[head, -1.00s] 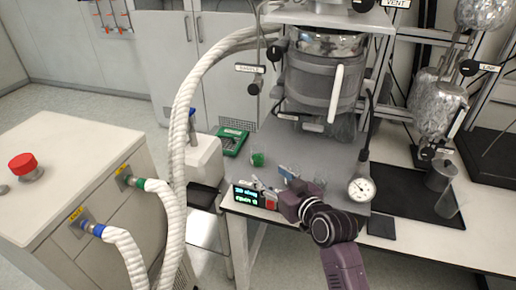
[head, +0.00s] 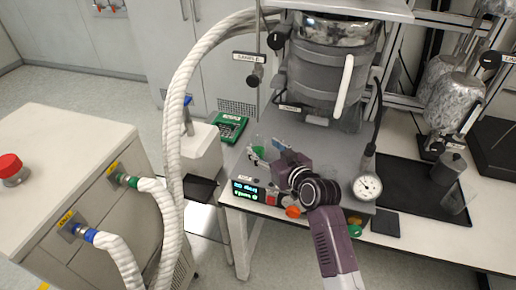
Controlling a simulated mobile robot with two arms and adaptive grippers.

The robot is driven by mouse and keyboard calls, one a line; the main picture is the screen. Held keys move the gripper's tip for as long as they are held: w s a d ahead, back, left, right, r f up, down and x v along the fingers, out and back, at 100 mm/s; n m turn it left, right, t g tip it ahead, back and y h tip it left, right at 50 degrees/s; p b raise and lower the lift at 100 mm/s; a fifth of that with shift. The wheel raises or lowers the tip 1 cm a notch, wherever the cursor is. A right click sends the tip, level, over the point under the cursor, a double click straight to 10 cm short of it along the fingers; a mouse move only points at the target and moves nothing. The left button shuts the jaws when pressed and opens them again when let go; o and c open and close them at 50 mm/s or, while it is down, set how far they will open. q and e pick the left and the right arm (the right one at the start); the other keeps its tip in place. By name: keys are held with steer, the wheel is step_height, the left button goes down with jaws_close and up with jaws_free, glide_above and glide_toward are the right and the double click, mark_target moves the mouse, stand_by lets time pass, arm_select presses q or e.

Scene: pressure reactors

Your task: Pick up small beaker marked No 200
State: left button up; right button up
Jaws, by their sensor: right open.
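A small clear beaker with green contents (head: 258,151) stands on the grey bench plate in the head view, left of the reactor. No number can be read on it, so I cannot tell whether it is No 200. My right gripper (head: 257,160) is open, with its fingertips at the near side of this beaker and partly covering it. I cannot tell whether they touch it or surround it. My left gripper is not in view.
The large reactor (head: 325,75) stands behind my right gripper. A green device (head: 230,127) lies to the left, and a lit display (head: 246,190) is at the front edge. A pressure gauge (head: 367,186) stands to the right. Thick white hoses (head: 178,130) rise at the left.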

mark_target(261, 146)
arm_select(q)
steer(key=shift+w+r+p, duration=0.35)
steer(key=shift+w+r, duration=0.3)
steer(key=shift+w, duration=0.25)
arm_select(e)
steer(key=shift+x, duration=1.95)
steer(key=shift+d+f, duration=0.1)
steer(key=shift+d, duration=0.05)
steer(key=c, duration=1.2)
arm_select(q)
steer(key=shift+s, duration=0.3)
arm_select(e)
steer(key=shift+c, duration=0.5)
